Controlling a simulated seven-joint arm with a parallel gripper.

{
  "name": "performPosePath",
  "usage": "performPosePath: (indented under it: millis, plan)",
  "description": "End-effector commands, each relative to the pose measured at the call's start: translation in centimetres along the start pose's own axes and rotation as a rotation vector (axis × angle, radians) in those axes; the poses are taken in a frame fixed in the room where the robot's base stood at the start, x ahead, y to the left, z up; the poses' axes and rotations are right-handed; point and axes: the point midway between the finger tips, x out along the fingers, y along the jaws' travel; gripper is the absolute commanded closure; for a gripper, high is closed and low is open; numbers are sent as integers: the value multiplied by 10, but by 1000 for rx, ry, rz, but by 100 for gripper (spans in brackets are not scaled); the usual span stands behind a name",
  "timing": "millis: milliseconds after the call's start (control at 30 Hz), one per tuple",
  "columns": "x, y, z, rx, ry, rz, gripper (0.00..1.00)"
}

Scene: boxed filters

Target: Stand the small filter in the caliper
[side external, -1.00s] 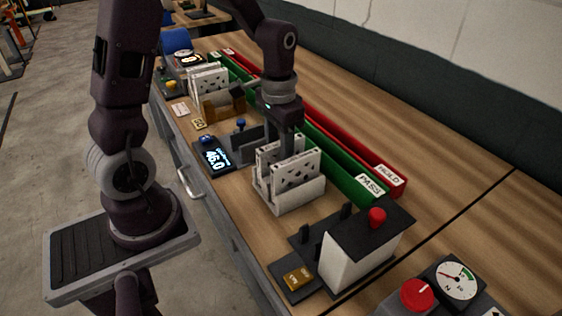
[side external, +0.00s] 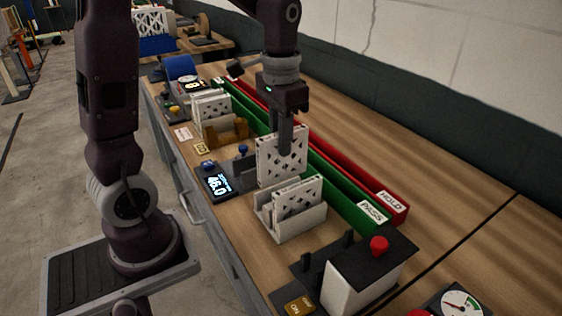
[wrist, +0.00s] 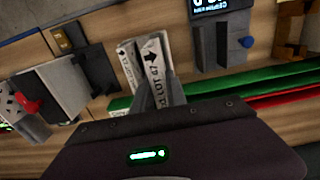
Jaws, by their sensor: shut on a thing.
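My gripper (side external: 286,148) is shut on a white perforated filter (side external: 270,165) and holds it upright, above and just behind the white rack (side external: 296,226). A second perforated filter (side external: 309,198) stands in the rack. I cannot tell from size which is the small one. The caliper, with its lit display (side external: 217,184) reading 46.0, dark jaws and a blue knob (side external: 243,149), is left of the held filter, which partly hides it. In the wrist view my fingers (wrist: 163,92) grip the filter by its arrow-marked edge (wrist: 153,58); the caliper (wrist: 207,42) is to the right, its jaws apart.
Green PASS (side external: 340,190) and red HOLD (side external: 372,188) trays run along the back. A brown stand (side external: 228,132) and another white rack (side external: 210,108) are beyond the caliper. A white-and-black box with a red button (side external: 379,244) is in front.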

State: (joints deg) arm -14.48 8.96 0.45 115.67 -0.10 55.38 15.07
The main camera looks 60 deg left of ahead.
Motion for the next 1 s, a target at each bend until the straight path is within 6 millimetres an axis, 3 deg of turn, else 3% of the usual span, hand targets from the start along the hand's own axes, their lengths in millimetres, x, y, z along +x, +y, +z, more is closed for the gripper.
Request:
performPosePath:
  millis: [133,300,433,800,1000]
  plan:
    - [-16,-32,-6,-12,3,-1,100]
    - [-25,-93,-6,-12,2,-1,100]
    - [-29,-124,-1,-7,1,-1,100]
    - [-29,-130,1,-1,0,0,100]
    - [-11,-130,1,-1,-2,1,100]
